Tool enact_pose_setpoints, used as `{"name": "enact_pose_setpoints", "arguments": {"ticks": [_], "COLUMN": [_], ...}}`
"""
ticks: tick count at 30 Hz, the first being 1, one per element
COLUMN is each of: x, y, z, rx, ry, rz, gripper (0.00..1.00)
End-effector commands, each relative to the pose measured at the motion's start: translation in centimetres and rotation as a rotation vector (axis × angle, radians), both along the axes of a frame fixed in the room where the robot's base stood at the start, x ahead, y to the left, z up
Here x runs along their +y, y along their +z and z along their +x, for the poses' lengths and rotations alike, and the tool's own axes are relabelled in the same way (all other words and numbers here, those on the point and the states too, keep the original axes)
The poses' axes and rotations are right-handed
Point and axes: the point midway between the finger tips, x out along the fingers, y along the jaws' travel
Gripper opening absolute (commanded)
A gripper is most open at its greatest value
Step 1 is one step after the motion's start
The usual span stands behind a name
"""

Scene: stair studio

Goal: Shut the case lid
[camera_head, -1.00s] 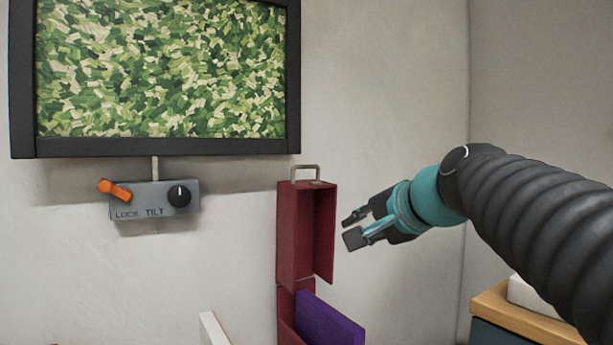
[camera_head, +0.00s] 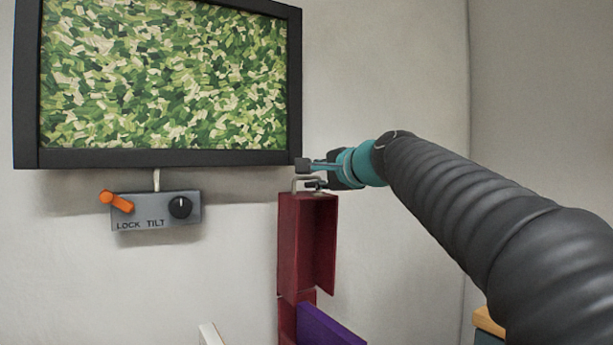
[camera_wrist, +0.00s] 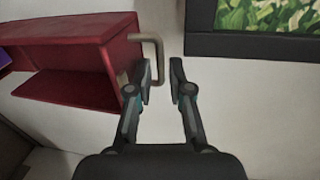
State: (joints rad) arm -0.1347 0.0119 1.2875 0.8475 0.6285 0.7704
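The dark red case lid (camera_head: 290,245) stands upright and open against the wall, its hollow side facing out. A metal handle (camera_head: 297,184) sticks up from its top edge. The case's lower part (camera_head: 287,322) is below it, with a purple slab (camera_head: 325,328) in it. My gripper (camera_head: 309,175) is at the handle, above the lid. Whether a finger touches the handle cannot be told.
A framed green mosaic panel (camera_head: 165,80) hangs just above and left of my gripper. A grey lock and tilt box (camera_head: 155,212) is below it. A wooden-topped unit (camera_head: 488,322) stands at lower right. A white edge (camera_head: 210,333) shows at the bottom.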

Motion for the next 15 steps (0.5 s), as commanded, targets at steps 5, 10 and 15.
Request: {"name": "enact_pose_setpoints", "arguments": {"ticks": [5, 10, 15], "x": [1.6, 2.3, 2.5], "y": [-0.4, -0.6, -0.7], "z": [2.3, 3.4, 3.7], "rx": [0.001, 0.000, 0.000], "ry": [0.001, 0.001, 0.000], "rz": [0.000, 0.000, 0.000], "gripper": [0.20, 0.20, 0.20]}}
